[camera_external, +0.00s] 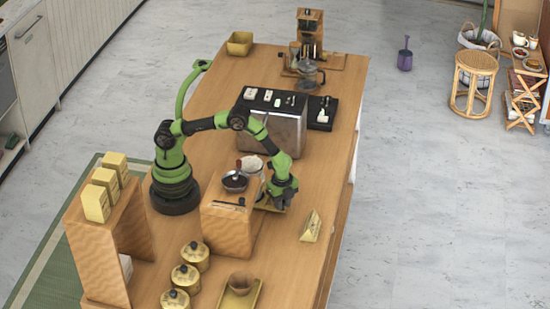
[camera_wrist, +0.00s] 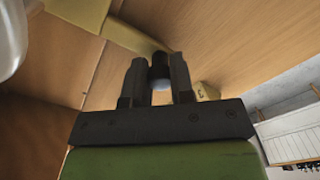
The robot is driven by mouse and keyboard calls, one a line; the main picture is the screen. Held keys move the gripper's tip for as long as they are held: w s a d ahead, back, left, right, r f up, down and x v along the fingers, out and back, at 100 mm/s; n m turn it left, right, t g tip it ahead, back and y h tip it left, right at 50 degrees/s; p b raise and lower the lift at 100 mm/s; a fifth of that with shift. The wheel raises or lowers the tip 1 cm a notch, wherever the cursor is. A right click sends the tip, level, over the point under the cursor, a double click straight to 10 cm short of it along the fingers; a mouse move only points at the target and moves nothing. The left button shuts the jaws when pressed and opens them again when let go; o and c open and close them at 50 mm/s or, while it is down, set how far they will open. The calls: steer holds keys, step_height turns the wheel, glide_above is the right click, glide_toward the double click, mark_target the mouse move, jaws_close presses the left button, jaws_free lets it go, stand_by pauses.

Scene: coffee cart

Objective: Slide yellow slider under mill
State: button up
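The mill (camera_external: 235,181) has a dark round top and stands on a wooden box-like stand (camera_external: 227,228). The yellow slider (camera_external: 269,206) sits low beside the stand, partly hidden by my gripper. In the wrist view, the yellow slider (camera_wrist: 75,12) shows at the upper left, with a yellow bar running to a dark knob (camera_wrist: 160,66). My gripper (camera_external: 281,196) is down at the slider, right of the mill. In the wrist view, my gripper's fingers (camera_wrist: 158,75) stand on both sides of the knob and appear closed on it.
A pale rounded vessel (camera_external: 253,165) stands close behind the mill. A yellow wedge-shaped packet (camera_external: 311,227) lies to the right, near the table edge. The espresso machine (camera_external: 272,121) stands behind, and several yellow canisters (camera_external: 186,278) stand in front. The wooden table right of my gripper is mostly clear.

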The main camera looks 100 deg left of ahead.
jaws_close()
steer(key=d, duration=1.8)
steer(key=shift+d, duration=0.3)
steer(key=shift+o, duration=1.9)
jaws_free()
steer(key=shift+d, duration=0.1)
steer(key=shift+o, duration=1.1)
steer(key=shift+a, duration=0.2)
